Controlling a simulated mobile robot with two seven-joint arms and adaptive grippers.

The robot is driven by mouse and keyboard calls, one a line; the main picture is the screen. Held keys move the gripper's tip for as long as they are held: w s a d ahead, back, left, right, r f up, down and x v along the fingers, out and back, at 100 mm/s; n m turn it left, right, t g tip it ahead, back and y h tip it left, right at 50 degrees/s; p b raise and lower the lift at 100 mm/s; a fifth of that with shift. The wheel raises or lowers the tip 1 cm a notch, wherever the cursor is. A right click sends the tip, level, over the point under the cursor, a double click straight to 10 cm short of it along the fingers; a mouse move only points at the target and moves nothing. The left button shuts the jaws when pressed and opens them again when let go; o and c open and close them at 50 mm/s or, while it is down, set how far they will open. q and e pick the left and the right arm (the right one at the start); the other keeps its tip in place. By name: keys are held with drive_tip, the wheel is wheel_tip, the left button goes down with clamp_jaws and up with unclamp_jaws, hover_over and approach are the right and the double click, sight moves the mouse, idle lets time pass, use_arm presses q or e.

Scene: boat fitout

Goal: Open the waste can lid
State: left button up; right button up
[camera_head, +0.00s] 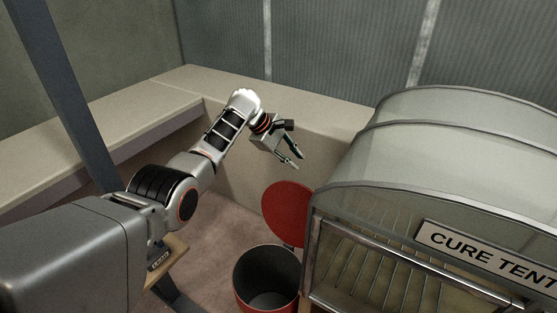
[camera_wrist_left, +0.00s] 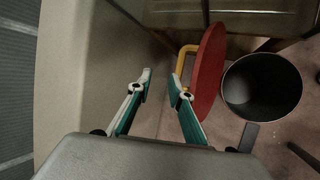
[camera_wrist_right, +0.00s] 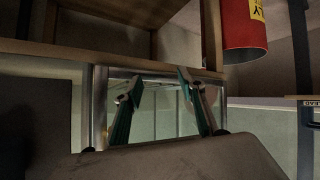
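The waste can (camera_head: 266,285) is a red can with a dark interior, standing on the floor left of the cure tent. Its round red lid (camera_head: 286,212) stands raised, close to upright, at the can's back edge, and the can's mouth is uncovered. In the left wrist view the lid (camera_wrist_left: 208,72) is seen nearly edge-on, with a yellow handle (camera_wrist_left: 184,62) on its outer side. My left gripper (camera_head: 299,161) is open and empty, above and behind the lid. In the right wrist view my right gripper (camera_wrist_right: 158,84) is open and empty, with the red can (camera_wrist_right: 244,32) at upper right.
The cure tent (camera_head: 375,225), a grey domed box with a clear front and metal rail, stands right of the can. A beige bench (camera_head: 300,120) runs along the back and left walls. A dark slanted post (camera_head: 62,80) stands at left.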

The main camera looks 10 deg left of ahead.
use_arm(q)
drive_tip(key=shift+g, duration=0.5)
drive_tip(key=s+a, duration=0.1)
drive_tip(key=s+a+r, duration=0.1)
drive_tip(key=s+a, duration=0.2)
drive_tip(key=shift+r, duration=0.35)
use_arm(e)
drive_tip(key=shift+s+f, duration=0.2)
drive_tip(key=shift+f, duration=0.4)
drive_tip(key=shift+d, duration=0.1)
